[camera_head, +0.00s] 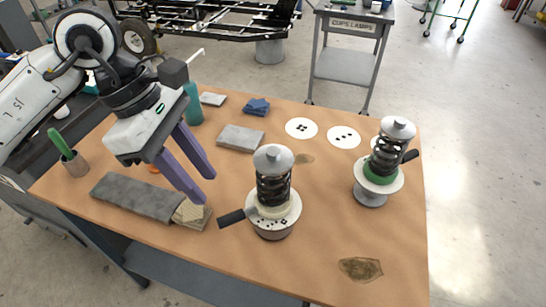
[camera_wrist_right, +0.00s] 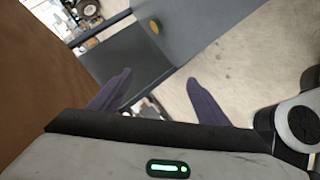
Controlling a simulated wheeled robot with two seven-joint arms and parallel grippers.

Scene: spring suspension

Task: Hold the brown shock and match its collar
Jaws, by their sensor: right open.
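Two spring shocks stand upright on the table. The middle shock (camera_head: 273,186) has a black coil, a silver cap, a cream ring and a pale collar (camera_head: 285,216) with dark marks and a black handle pointing left. The right shock (camera_head: 387,155) has a green ring and a white collar with a black handle pointing right. No clearly brown shock stands out. My left gripper (camera_head: 207,188) is open and empty, left of the middle shock and apart from it. My right gripper (camera_wrist_right: 162,83) is open and empty in the right wrist view, beside the table edge, with no shock there.
Two white discs with black dots (camera_head: 301,128) (camera_head: 344,137) lie behind the shocks. A grey block (camera_head: 240,138), blue cloths (camera_head: 256,106), a teal bottle (camera_head: 193,104), a long grey slab (camera_head: 137,196) and a cup (camera_head: 75,164) occupy the table. The front right is mostly clear, with a stain (camera_head: 360,269).

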